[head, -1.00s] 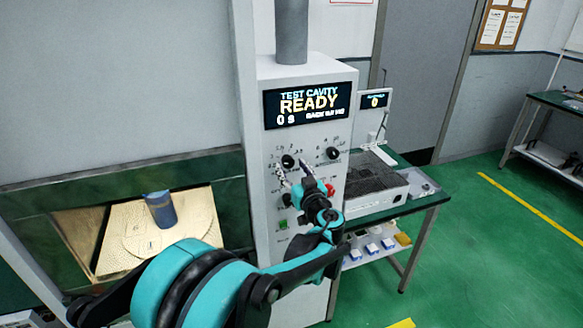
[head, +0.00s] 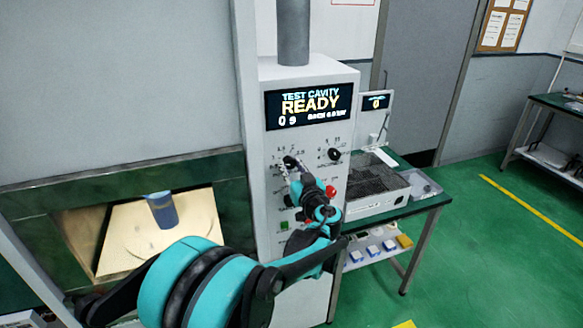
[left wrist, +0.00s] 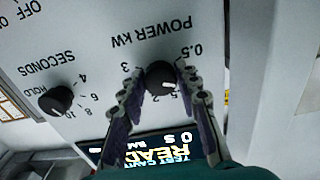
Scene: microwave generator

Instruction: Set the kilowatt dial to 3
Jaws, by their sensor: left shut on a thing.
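The kilowatt dial (left wrist: 160,76), a black round knob under the upside-down print POWER KW, sits between the fingertips of my left gripper (left wrist: 158,80) in the left wrist view. The fingers are shut on it, one on each side. A white mark shows on the dial's lower right part; the number it points at is hard to tell. A 3 is printed left of the dial and 0.5 right of it. In the head view my left gripper (head: 291,166) reaches the upper left knob of the panel and hides part of it. My right gripper is not in view.
The SECONDS knob (left wrist: 56,99) is beside the dial. The display (head: 309,106) above reads READY. A red button (head: 331,192) and a green button (head: 284,225) are close to my left arm. An open cavity (head: 150,235) with a blue cylinder (head: 162,210) is at left.

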